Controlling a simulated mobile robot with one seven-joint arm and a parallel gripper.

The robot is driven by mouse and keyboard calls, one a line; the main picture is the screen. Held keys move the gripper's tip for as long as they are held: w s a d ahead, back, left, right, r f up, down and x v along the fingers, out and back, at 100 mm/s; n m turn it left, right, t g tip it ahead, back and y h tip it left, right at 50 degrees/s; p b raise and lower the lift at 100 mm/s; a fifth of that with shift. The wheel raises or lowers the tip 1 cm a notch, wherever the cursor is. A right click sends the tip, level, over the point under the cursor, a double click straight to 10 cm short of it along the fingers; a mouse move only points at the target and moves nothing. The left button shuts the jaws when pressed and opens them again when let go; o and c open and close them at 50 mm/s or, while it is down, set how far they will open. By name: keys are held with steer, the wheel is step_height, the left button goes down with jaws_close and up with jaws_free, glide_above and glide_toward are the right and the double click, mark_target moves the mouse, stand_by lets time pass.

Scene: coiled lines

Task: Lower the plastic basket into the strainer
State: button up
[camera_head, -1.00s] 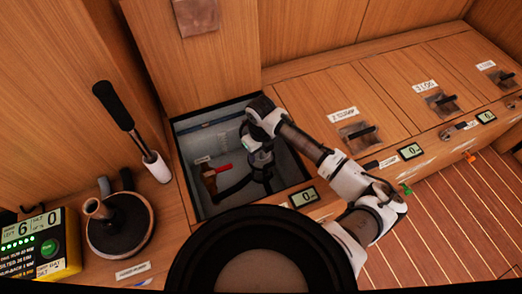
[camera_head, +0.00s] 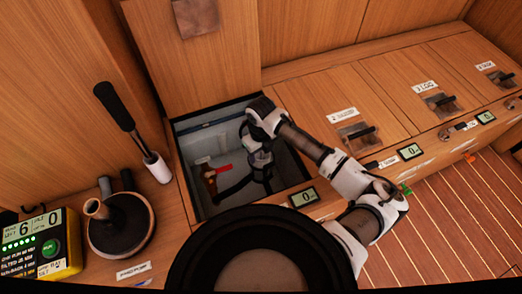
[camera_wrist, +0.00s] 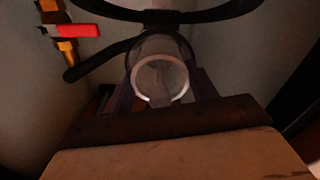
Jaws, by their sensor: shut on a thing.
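My gripper (camera_head: 262,182) reaches down into the open locker, over the black hoses. In the wrist view, a clear round plastic piece with a pale rim (camera_wrist: 161,60) lies between my two dark fingers (camera_wrist: 162,94). A small grey translucent part (camera_wrist: 160,103), seemingly the plastic basket, shows at the near edge of that rim, and my gripper is shut on it. The clear piece with hoses beside it looks like the strainer. How deep the basket sits in it cannot be told. In the head view my own wrist hides both.
A red-handled valve (camera_head: 222,169) with a brass body is left of my gripper; it also shows in the wrist view (camera_wrist: 75,31). Black hose (camera_wrist: 100,58) curves close by. Locker walls (camera_head: 288,165) surround my arm. A winch-like drum (camera_head: 120,226) stands left, outside.

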steer(key=shift+f+b, duration=0.3)
steer(key=shift+f, duration=0.2)
steer(key=shift+r, duration=0.25)
stand_by(0.4)
steer(key=shift+r+p, duration=0.2)
steer(key=shift+p, duration=0.25)
steer(key=shift+f, duration=0.4)
stand_by(1.1)
steer(key=shift+r, duration=0.25)
steer(key=shift+r+p, duration=0.2)
steer(key=shift+p, duration=0.1)
stand_by(1.1)
stand_by(0.3)
